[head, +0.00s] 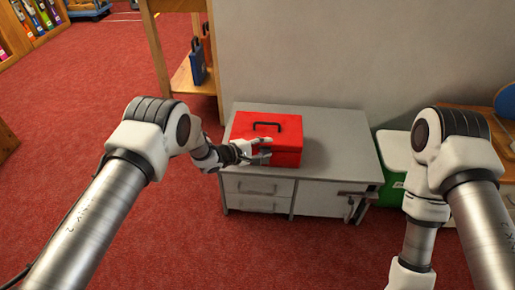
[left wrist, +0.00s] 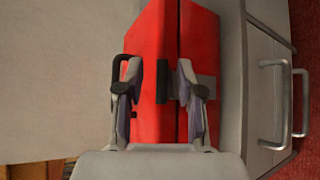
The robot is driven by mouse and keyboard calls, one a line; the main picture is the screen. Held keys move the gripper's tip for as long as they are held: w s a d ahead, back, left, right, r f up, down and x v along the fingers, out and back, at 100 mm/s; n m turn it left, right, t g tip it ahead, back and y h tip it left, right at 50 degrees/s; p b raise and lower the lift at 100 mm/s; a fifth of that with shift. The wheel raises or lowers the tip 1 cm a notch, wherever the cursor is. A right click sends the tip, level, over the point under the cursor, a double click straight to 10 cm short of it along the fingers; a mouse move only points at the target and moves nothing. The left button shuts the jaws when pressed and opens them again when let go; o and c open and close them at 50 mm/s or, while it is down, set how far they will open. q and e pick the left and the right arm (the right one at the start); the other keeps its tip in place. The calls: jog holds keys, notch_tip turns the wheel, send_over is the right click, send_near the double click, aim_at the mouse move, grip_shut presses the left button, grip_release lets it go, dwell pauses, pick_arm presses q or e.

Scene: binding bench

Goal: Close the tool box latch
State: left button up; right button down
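The red tool box (head: 283,125) stands on the grey cabinet, its lid down and a black carry handle (head: 268,125) on top. My left gripper (head: 266,149) is at the front of the box. In the left wrist view the left gripper (left wrist: 160,82) is open, its two fingers apart over the red box (left wrist: 150,35). A dark latch piece (left wrist: 166,82) shows between the fingers, with a grey plate (left wrist: 207,88) beside it, partly hidden by a finger. I cannot tell whether a finger touches the latch. My right gripper is out of view.
The grey cabinet top (head: 335,150) is clear to the right of the box. A dark clamp-like fitting (head: 358,200) juts from its front right edge. A wall (head: 300,60) rises behind. A green and white bin (head: 391,185) stands at the right.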

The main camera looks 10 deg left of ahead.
pick_arm(q)
jog(key=v, duration=1.1)
jog(key=shift+s+a+r, duration=0.15)
jog(key=shift+s, duration=0.05)
